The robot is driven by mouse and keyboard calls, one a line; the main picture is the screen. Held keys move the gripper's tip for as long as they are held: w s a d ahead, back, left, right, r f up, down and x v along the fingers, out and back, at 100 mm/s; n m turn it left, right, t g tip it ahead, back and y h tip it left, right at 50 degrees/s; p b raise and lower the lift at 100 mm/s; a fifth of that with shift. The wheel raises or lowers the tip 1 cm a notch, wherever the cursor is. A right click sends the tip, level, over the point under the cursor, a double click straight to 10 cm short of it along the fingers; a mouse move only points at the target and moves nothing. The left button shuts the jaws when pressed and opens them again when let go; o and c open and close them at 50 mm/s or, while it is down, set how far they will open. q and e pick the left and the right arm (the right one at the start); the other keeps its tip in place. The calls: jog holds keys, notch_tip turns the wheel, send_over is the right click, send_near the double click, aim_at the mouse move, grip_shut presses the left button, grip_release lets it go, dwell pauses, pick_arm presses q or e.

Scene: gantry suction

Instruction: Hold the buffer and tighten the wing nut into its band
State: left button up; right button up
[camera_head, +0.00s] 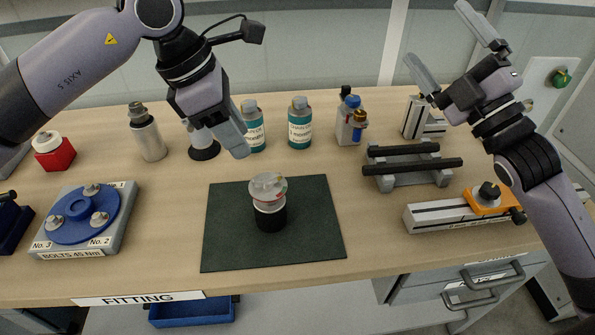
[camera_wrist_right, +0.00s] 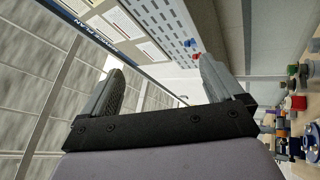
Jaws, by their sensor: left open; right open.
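The buffer (camera_head: 270,215) stands upright on a dark green mat (camera_head: 318,240) in the head view, with a black lower part and a pale upper part. A grey piece (camera_head: 268,184) sits on top of it; I cannot tell for sure that this is the wing nut. My left gripper (camera_head: 225,143) is open above and behind the buffer, to its left, and apart from it. My right gripper (camera_head: 437,36) is open and raised at the upper right, far from the buffer; its two fingers (camera_wrist_right: 160,82) show spread and empty in the right wrist view.
A blue turntable fixture (camera_head: 80,212) and a red pot (camera_head: 54,154) stand at the left. Several bottles (camera_head: 299,124) stand behind the mat. A grey rack with black bars (camera_head: 414,176) and an orange-clamped rail (camera_head: 440,216) are at the right. The bench front (camera_head: 370,262) is clear.

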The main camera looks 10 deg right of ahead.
jog(key=a+f+n+g, duration=0.2)
jog(key=a+f+n, duration=0.1)
jog(key=a+f, duration=0.45)
jog(key=n+g+h, duration=0.3)
jog(key=n+g, duration=0.1)
jog(key=n, duration=0.4)
send_over(270, 206)
jog(key=s+d, duration=0.3)
jog(key=d, duration=0.2)
notch_tip(270, 206, down, 14)
jog(key=a+f+n, duration=0.1)
jog(key=n, duration=0.1)
jog(key=a+f+n+g+h, duration=0.1)
jog(key=f+n, duration=0.1)
jog(key=s+f+n+g, duration=0.1)
jog(key=n, duration=0.1)
jog(key=shift+a+f+n+h, duration=0.15)
jog(key=shift+a+n+h, duration=0.15)
jog(key=shift+a+h, duration=0.1)
jog(key=shift+s+a+f+n+g, duration=0.1)
jog(key=shift+f+n+g, duration=0.2)
jog(key=shift+f+n, duration=0.45)
jog(key=shift+h, duration=0.3)
jog(key=shift+x, duration=3.45)
jog(key=shift+r, duration=0.15)
jog(key=shift+c, duration=1.1)
jog(key=c, duration=1.5)
